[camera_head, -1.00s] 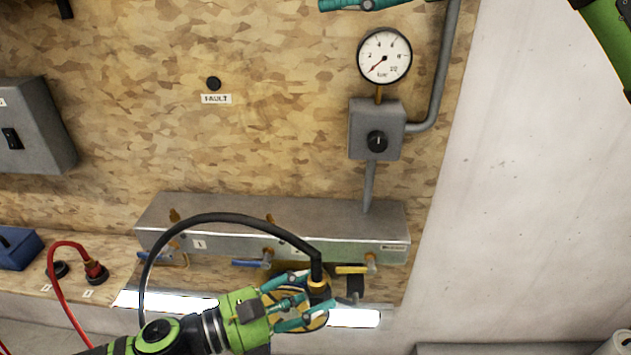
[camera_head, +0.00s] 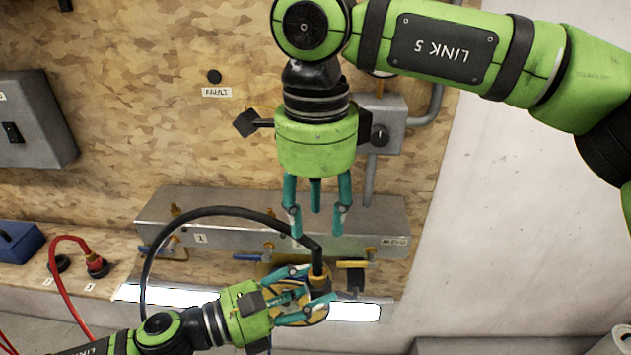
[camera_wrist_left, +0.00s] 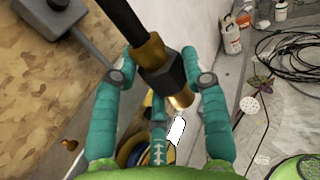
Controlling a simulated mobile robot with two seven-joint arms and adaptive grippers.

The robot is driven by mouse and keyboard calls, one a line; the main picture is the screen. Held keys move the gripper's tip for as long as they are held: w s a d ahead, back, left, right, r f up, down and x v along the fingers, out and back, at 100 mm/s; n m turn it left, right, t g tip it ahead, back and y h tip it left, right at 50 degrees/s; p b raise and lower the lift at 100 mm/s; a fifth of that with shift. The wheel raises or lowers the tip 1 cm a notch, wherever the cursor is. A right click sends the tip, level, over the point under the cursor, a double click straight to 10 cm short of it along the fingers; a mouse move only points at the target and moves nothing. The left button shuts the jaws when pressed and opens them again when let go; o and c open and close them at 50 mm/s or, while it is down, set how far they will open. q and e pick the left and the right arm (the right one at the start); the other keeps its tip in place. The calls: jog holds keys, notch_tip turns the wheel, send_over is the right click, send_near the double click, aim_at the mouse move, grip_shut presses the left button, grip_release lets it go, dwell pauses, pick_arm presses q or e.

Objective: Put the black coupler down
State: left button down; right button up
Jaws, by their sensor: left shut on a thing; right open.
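The black coupler (camera_wrist_left: 163,68), with brass parts and a black hose, is held between the teal fingers of my left gripper (camera_wrist_left: 165,85). In the head view the coupler (camera_head: 318,272) is upright in front of the manifold's lower edge, and my left gripper (camera_head: 303,296) is shut on it from the left. Its hose (camera_head: 212,211) arches to the left and down. My right gripper (camera_head: 318,220) is open and empty, pointing down in front of the metal manifold (camera_head: 365,215), above the left gripper.
The manifold carries yellow and blue valve levers (camera_head: 356,264). A blue box (camera_head: 18,243) sits at far left.

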aim_at(316, 248)
notch_tip(316, 248, down, 7)
jog(key=shift+f, duration=0.1)
dwell(0.3)
grip_shut()
pick_arm(q)
jog(key=c, duration=0.6)
grip_release()
jog(key=shift+a, duration=0.1)
